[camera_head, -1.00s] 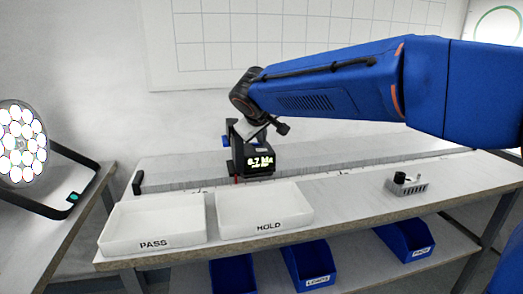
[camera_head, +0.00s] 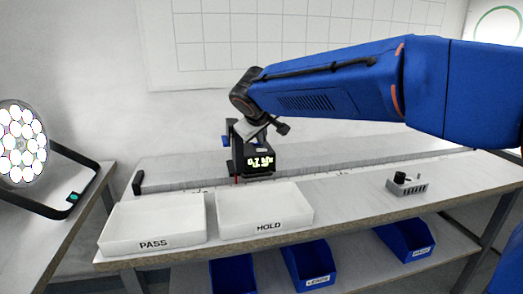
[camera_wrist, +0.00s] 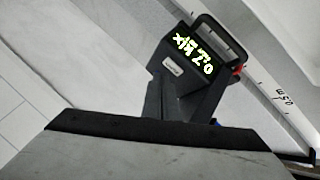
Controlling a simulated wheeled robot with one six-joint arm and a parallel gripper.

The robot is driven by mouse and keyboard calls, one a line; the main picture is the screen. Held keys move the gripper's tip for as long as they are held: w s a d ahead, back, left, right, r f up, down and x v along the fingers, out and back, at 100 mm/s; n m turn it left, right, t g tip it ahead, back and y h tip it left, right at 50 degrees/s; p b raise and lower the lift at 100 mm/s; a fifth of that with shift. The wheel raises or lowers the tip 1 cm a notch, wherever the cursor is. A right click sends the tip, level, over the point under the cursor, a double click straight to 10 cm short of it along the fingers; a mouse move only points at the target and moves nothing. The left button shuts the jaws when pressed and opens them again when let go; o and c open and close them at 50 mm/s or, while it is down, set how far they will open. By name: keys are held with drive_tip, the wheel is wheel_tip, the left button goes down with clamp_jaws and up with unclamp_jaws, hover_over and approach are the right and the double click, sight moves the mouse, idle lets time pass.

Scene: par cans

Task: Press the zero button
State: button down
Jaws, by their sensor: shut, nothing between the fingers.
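A dark light meter (camera_head: 258,165) with a lit display stands at the back of the bench, behind the HOLD tray. In the wrist view the meter (camera_wrist: 190,80) is tilted, its glowing characters are turned around, and a small pale rectangle (camera_wrist: 173,68) sits on its face. I cannot tell whether that rectangle is the zero button; no marked zero button can be made out. My gripper (camera_head: 256,132) is shut and empty, just above the meter's top. I cannot tell whether it touches the meter.
White trays marked PASS (camera_head: 153,244) and HOLD (camera_head: 268,226) stand at the front left of the bench. A small grey device with a black knob (camera_head: 407,184) is to the right. A lit par can (camera_head: 22,143) is at far left. Blue bins (camera_head: 308,266) sit below.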

drive_tip(key=shift+f, duration=0.2)
drive_tip(key=shift+f, duration=0.25)
drive_tip(key=shift+f, duration=0.35)
idle(0.9)
drive_tip(key=shift+r, duration=0.8)
wheel_tip(320, 180, up, 5)
idle(0.8)
drive_tip(key=shift+d, duration=0.1)
idle(0.4)
